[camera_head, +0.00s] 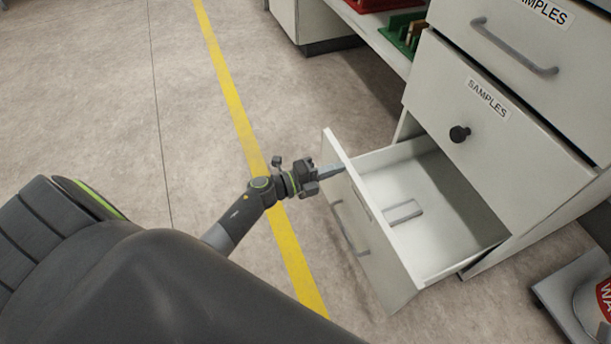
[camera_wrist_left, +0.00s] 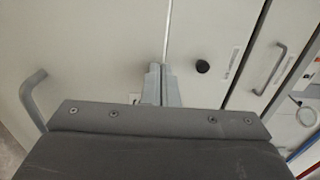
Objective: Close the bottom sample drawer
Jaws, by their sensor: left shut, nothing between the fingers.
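The bottom drawer stands pulled out, its white front (camera_head: 372,232) facing me and its inside (camera_head: 420,190) showing a small light block or bracket (camera_head: 403,212). Its grey bar handle (camera_head: 349,228) also shows in the left wrist view (camera_wrist_left: 33,98). My left gripper (camera_head: 334,171) is shut and empty, at the upper left part of the drawer front; in the left wrist view its fingertips (camera_wrist_left: 160,72) lie over the drawer front near its top edge. I cannot tell whether they touch it. My right gripper is not in view.
Above is a shut drawer (camera_head: 500,140) labelled SAMPLES with a black knob (camera_head: 459,134), then another with a bar handle (camera_head: 513,47). A shelf with green and red items (camera_head: 403,32) is behind. Floor left is clear.

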